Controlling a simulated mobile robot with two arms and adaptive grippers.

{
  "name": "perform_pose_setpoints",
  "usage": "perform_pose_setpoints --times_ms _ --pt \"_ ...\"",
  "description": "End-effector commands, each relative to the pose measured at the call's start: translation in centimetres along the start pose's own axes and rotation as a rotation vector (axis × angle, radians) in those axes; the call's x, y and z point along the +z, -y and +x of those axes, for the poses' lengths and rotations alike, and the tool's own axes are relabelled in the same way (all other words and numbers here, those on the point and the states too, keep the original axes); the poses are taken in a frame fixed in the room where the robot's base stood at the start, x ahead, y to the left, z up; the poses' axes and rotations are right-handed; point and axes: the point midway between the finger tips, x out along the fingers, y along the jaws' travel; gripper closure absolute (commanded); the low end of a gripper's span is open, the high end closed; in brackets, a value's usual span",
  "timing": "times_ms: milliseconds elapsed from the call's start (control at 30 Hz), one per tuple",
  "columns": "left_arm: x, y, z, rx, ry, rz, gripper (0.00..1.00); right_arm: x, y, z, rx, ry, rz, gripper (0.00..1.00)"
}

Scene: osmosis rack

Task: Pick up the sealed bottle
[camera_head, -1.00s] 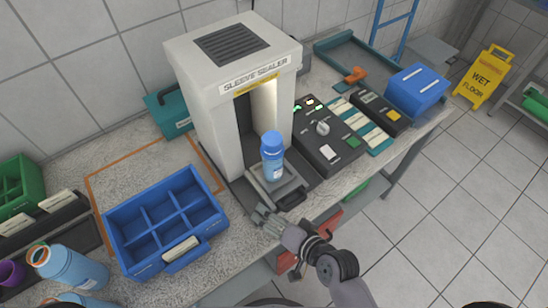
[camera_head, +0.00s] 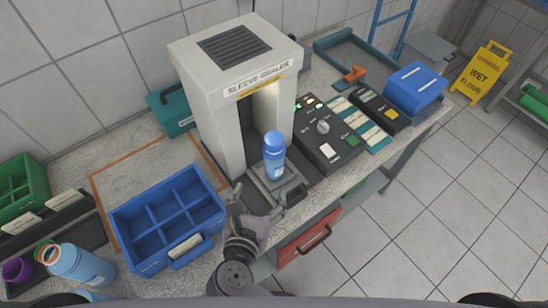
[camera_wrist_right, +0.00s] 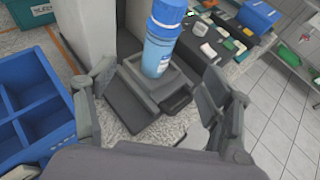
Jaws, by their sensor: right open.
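The sealed bottle (camera_head: 274,156) is blue with a blue cap and a pale label. It stands upright on the small grey tray (camera_head: 290,191) in front of the sleeve sealer (camera_head: 222,101). My right gripper (camera_head: 254,203) is open and empty, at the front left of the tray and apart from the bottle. In the right wrist view the bottle (camera_wrist_right: 160,40) stands ahead, between and beyond the two spread fingers, with its top cut off by the frame edge. My left gripper is not in view.
A blue divided crate (camera_head: 207,231) sits to the left of my right gripper. A control box (camera_head: 322,143) with a knob stands right of the bottle. Other blue bottles (camera_head: 78,264) are at the lower left. A red drawer (camera_head: 308,238) is below the table edge.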

Motion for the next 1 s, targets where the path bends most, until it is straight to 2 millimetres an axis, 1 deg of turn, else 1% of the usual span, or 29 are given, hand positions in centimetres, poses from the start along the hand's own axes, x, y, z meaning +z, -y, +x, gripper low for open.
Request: perform_pose_setpoints --times_ms 67,167,400,500,600,767,833,1000 --pt "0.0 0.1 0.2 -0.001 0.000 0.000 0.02 -0.3 0.0 0.6 -0.008 -0.012 0.012 0.26" --pt "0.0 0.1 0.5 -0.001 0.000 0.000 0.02 -0.4 0.1 2.3 -0.010 -0.012 0.012 0.26" --pt "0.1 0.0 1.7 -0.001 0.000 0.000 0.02 -0.5 0.2 7.6 -0.009 -0.009 0.008 0.26" --pt "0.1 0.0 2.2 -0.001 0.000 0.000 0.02 -0.5 0.2 9.5 -0.009 -0.009 0.008 0.26" --pt "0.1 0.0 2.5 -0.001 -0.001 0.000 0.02 -0.5 0.2 10.8 -0.008 -0.010 0.009 0.26" --pt "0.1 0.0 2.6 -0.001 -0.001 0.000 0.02 -0.4 0.2 11.7 -0.008 -0.012 0.009 0.26" --pt "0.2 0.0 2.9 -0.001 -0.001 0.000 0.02 -0.5 0.2 12.3 -0.008 -0.010 0.008 0.26" --pt "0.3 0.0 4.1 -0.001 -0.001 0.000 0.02 -0.6 0.3 15.1 -0.009 -0.009 0.008 0.26"
